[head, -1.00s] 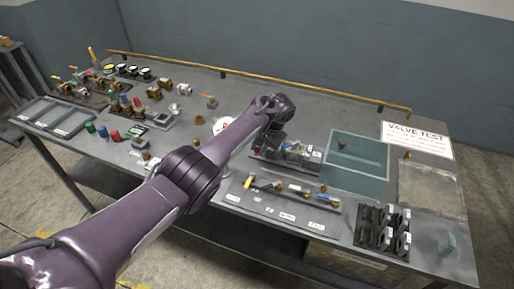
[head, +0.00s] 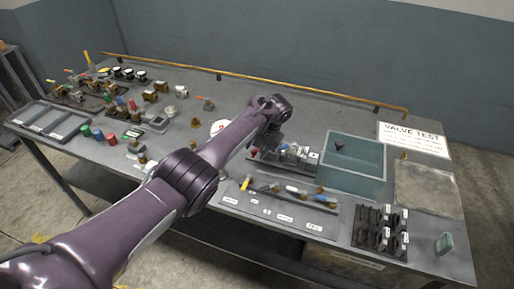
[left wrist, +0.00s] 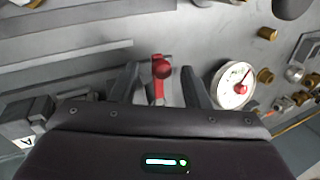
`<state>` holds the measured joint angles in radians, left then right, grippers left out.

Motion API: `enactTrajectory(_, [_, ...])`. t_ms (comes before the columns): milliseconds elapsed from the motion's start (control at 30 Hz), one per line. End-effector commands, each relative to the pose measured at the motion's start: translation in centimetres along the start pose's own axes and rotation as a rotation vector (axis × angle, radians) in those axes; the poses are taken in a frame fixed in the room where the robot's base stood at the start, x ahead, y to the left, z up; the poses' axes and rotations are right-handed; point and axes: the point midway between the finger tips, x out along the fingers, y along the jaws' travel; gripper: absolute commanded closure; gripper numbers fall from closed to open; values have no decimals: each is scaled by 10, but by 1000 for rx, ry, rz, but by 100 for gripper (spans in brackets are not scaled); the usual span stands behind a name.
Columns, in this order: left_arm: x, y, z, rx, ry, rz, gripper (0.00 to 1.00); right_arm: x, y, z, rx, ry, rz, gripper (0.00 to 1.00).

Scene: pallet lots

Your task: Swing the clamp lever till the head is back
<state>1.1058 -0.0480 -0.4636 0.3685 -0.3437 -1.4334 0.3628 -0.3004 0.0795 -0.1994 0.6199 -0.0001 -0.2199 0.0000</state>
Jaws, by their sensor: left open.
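The clamp lever, red with a round knob (left wrist: 162,69), stands between the two fingers of my left gripper (left wrist: 159,86) in the left wrist view. The fingers are open on either side of it, with a gap visible to each side. In the head view my left gripper (head: 268,140) is low over the left end of the clamp fixture (head: 292,153), partly hidden by my own wrist. A small red spot at that end looks like the lever. The clamp head's position cannot be made out. My right gripper is not in view.
A white gauge with a red needle (left wrist: 233,85) stands close to the right of my left gripper. Brass fittings stand behind-left.

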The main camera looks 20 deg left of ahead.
Motion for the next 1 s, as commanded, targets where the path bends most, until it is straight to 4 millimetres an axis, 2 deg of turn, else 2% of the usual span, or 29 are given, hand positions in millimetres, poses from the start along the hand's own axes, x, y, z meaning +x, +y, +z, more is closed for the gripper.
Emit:
enactTrajectory(167, [-25,0,-1,0,4,2,58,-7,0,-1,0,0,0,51])
enactTrajectory(333, [-54,1,-1,0,5,1,58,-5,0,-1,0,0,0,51])
enactTrajectory(500, [-71,1,-1,1,3,1,58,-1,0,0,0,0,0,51])
enactTrajectory(1000, [-77,1,-1,0,2,0,58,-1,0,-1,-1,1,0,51])
